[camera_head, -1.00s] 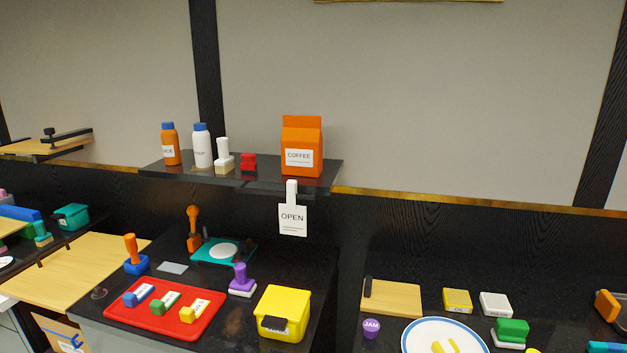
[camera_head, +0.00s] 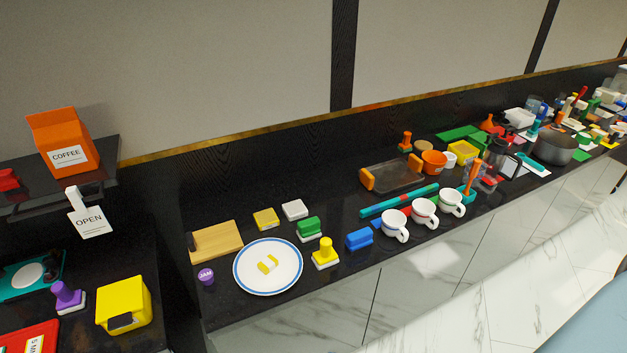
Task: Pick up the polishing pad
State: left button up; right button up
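No item is readably marked as the polishing pad, and I cannot tell which one it is. Several pad-like blocks are in view. A green block on a white base (camera_head: 309,229) sits right of the plate. A yellow knob-handled block on a pale base (camera_head: 325,253) stands just in front of it. A blue block (camera_head: 359,239) lies further right. A purple-handled block on a white base (camera_head: 67,298) stands on the left counter. Neither of my grippers is in view.
A blue-rimmed white plate (camera_head: 244,278) lies on the dark counter near a wooden board (camera_head: 228,240). Several white cups (camera_head: 395,226) line the front edge. A tray with orange handles (camera_head: 395,176) is behind. The far right is crowded around a grey pot (camera_head: 554,145).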

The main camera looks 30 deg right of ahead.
aim_at(327, 256)
jog(key=z, duration=1.1)
